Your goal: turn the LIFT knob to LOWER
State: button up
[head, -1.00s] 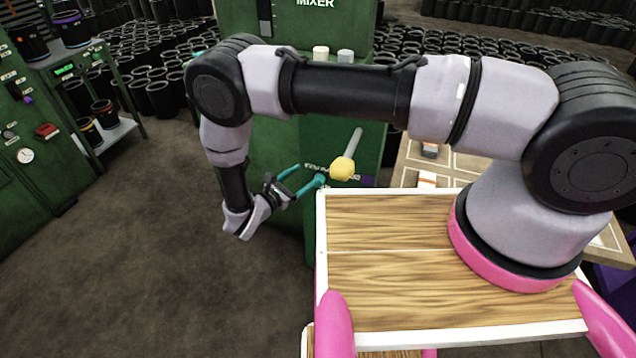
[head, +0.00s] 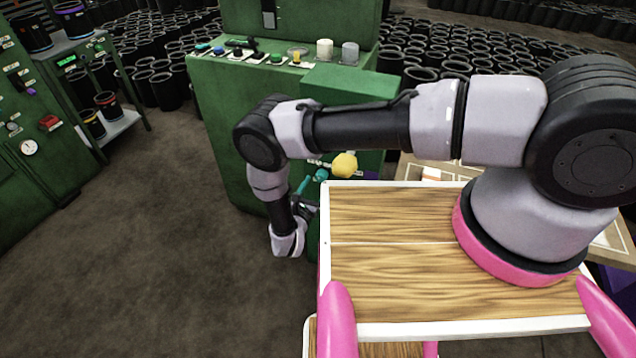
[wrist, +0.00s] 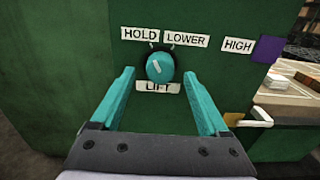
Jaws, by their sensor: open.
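The LIFT knob (wrist: 160,67) is a round teal dial with a white pointer mark, on the green machine's front in the wrist view. Its mark tilts up and to the left, toward the HOLD label (wrist: 140,34). The LOWER label (wrist: 186,39) is above and right of the knob, and the LIFT label (wrist: 158,87) is below it. My gripper (wrist: 160,76) is open, with one teal finger on each side of the knob in this view. I see no contact. In the head view, my gripper (head: 312,180) is partly hidden by my wrist.
A HIGH label (wrist: 238,45) and a purple patch (wrist: 269,48) lie right of the knob. A yellow ball handle (head: 345,164) sticks out close to my gripper. The green machine (head: 215,110) has more controls on top. Open floor (head: 170,240) lies to the left.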

jog(key=shift+w+d, duration=0.25)
jog(key=shift+w, duration=0.45)
grip_shut()
